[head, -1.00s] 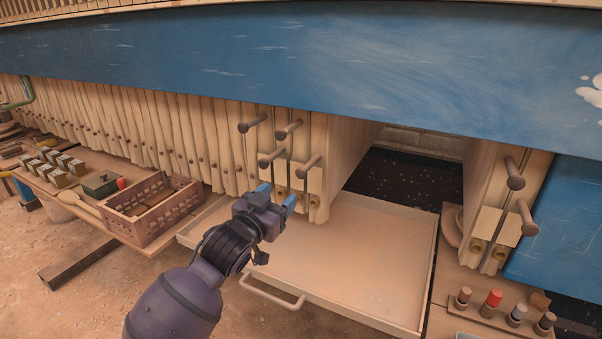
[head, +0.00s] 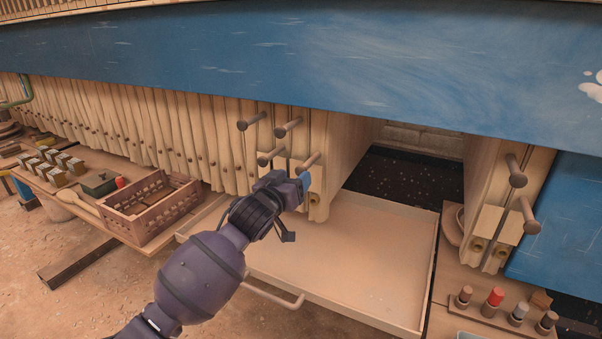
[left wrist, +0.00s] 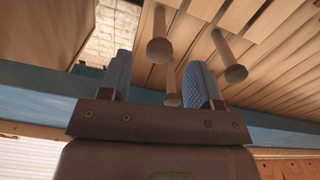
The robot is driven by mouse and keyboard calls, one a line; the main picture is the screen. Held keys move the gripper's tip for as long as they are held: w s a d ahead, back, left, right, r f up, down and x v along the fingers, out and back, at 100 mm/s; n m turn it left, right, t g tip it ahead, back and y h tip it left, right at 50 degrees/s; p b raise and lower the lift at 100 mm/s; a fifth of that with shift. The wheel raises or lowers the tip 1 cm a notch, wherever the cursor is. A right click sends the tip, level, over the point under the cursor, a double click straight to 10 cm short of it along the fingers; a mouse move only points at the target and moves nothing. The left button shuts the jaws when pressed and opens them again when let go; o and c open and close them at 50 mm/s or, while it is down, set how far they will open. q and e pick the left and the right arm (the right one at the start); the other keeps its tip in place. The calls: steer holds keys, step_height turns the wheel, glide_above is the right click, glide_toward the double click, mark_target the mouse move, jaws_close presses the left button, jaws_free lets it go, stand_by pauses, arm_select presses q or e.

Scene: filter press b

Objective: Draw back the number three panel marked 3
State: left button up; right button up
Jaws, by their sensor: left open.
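Beige filter panels with peg handles hang in a row below the blue beam. My right gripper is out of view.
A cream drip tray (head: 350,270) is under the panels. A dark gap (head: 405,180) separates the near group from the panels at right (head: 500,215). A brown crate (head: 152,210) stands left. A rack of knobs (head: 500,315) is at lower right.

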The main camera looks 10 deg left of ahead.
mark_target(300, 173)
arm_select(q)
steer(key=shift+x, duration=2.2)
steer(key=shift+s, duration=0.1)
steer(key=shift+c, duration=0.3)
jaws_close()
